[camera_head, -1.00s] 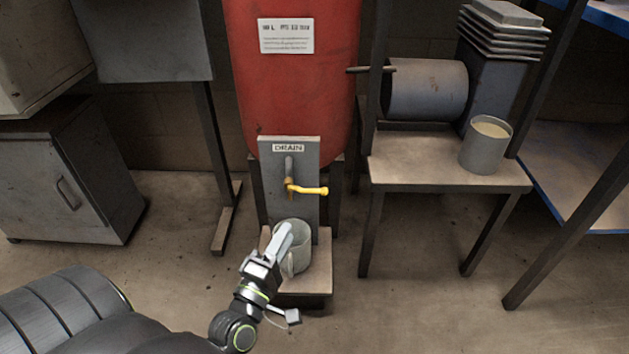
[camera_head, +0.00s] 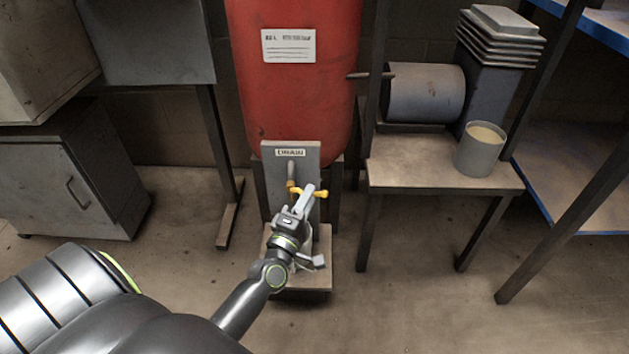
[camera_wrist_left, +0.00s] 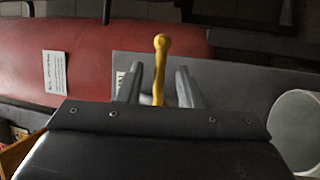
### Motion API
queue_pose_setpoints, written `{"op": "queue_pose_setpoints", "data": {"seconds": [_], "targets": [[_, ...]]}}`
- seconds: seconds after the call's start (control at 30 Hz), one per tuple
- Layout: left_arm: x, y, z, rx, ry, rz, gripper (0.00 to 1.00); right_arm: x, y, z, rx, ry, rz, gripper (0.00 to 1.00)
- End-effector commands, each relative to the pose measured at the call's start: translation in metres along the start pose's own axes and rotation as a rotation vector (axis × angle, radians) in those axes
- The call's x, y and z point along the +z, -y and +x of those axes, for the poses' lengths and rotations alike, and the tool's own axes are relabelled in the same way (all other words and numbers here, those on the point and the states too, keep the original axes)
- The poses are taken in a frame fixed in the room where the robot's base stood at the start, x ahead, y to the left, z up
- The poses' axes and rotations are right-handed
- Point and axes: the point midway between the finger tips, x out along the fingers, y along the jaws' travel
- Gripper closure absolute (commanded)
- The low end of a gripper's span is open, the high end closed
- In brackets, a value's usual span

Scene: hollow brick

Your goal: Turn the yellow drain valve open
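The yellow drain valve (camera_head: 321,194) is a lever handle on the grey pipe below the DRAIN label, in front of the red tank. It points to the right in the head view. My left gripper (camera_head: 306,191) is at the lever and hides its middle part. In the left wrist view the lever (camera_wrist_left: 160,70) stands between the two spread fingers of the left gripper (camera_wrist_left: 158,86), with a gap on both sides. The left gripper is open. My right gripper is not in view.
A light mug (camera_wrist_left: 297,128) stands below the valve on a low stand (camera_head: 318,272), mostly hidden by my gripper in the head view. The red tank (camera_head: 300,95) rises behind. A table (camera_head: 440,175) with a drum (camera_head: 425,93) and a cup (camera_head: 480,150) stands right.

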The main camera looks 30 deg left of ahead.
Motion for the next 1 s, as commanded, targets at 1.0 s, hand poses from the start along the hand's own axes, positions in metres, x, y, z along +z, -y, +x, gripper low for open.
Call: {"op": "queue_pose_setpoints", "data": {"seconds": [1.0], "targets": [[0.000,0.000,0.042,-0.001,0.000,0.001,1.00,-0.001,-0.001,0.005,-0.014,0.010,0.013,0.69]]}}
